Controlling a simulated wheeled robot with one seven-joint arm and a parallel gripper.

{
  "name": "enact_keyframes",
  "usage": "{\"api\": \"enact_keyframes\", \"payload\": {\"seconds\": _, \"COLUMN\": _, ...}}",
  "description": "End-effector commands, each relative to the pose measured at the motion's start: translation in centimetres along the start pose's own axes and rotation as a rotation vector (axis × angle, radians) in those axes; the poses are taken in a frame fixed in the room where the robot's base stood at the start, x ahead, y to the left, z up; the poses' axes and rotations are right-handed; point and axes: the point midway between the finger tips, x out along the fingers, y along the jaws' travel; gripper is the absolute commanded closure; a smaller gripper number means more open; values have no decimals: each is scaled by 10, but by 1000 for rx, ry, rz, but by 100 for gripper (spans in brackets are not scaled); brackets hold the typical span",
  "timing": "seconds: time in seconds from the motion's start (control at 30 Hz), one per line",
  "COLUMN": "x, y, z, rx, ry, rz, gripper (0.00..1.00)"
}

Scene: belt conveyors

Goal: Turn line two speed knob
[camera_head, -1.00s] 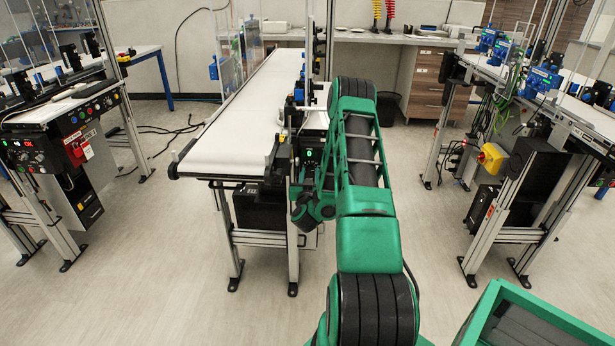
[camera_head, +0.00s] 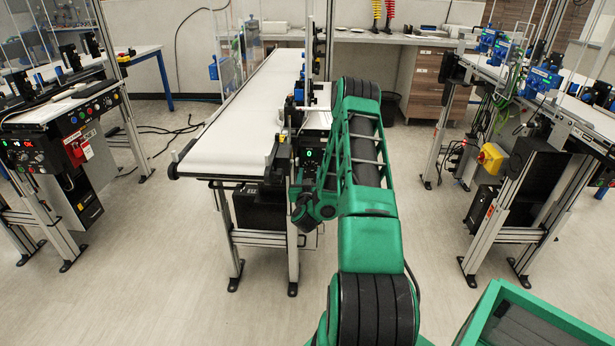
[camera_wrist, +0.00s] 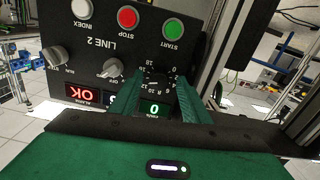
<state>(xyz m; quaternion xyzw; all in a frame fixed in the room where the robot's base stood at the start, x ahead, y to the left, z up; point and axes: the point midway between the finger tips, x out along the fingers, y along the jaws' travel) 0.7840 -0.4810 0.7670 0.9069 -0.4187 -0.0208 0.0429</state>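In the wrist view the black line 2 panel (camera_wrist: 92,20) appears upside down. The speed knob (camera_wrist: 157,77) is a dark dial with white scale numbers around it, partly hidden by the fingers. A green display reading 0 (camera_wrist: 153,108) sits beside it. My gripper (camera_wrist: 161,78) has its two green fingers apart, one on each side of the knob; I cannot tell whether they touch it. In the head view my green arm reaches to the front of the middle conveyor (camera_head: 225,135), where the panel is mostly hidden.
Close to the fingers are a silver selector knob (camera_wrist: 113,68), a red stop button (camera_wrist: 128,17), a green start button (camera_wrist: 174,27) and a red OK display (camera_wrist: 84,96). A metal post (camera_wrist: 228,45) stands at the right. Other conveyor stations flank both sides, with open floor between.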

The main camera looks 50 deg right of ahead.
Motion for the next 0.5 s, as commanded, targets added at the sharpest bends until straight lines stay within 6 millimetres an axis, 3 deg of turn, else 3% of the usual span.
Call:
{"api": "enact_keyframes", "payload": {"seconds": 0.23, "x": -14, "y": -2, "z": 0, "rx": -2, "ry": -2, "rz": -2, "gripper": 57}}
{"api": "enact_keyframes", "payload": {"seconds": 0.5, "x": -64, "y": -3, "z": 1, "rx": -2, "ry": -4, "rz": -4, "gripper": 57}}
